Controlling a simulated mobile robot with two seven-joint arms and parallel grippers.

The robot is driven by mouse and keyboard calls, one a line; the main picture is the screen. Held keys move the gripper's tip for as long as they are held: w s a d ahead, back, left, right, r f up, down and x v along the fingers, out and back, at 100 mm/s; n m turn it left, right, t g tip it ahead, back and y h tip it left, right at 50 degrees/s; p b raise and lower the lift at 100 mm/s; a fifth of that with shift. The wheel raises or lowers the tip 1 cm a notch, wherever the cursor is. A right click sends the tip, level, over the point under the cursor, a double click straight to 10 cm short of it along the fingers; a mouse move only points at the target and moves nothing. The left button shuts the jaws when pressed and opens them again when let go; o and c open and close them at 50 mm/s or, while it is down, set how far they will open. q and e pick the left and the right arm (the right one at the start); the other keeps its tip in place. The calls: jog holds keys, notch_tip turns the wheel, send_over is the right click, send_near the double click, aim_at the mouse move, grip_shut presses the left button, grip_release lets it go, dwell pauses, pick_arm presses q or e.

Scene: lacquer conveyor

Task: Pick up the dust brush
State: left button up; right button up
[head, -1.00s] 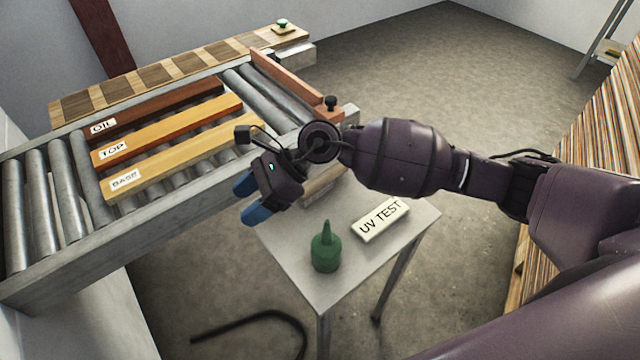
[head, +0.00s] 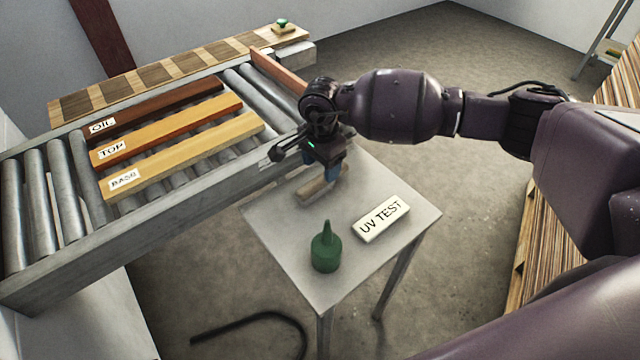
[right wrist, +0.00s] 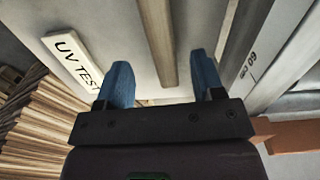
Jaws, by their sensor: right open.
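The dust brush (head: 314,193) appears as a light wooden bar lying on the small grey table, near its back left edge. My right gripper (head: 321,176) points down just over it, partly hiding its far end. In the right wrist view, the wooden bar (right wrist: 157,40) runs between the two blue fingers of the open right gripper (right wrist: 160,76), with a gap on each side. Its bristles cannot be made out. My left gripper is not in view.
The small table (head: 290,265) also holds a green bottle (head: 326,250) and a white UV TEST block (head: 381,219). Left of it runs a roller conveyor (head: 60,262) with labelled wooden boards (head: 185,160). The table's front corner is clear.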

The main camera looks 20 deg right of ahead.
aim_at(320, 179)
jog(key=shift+a+f, duration=0.15)
jog(key=shift+f, duration=2.75)
jog(key=shift+c, duration=0.4)
jog(key=c, duration=0.9)
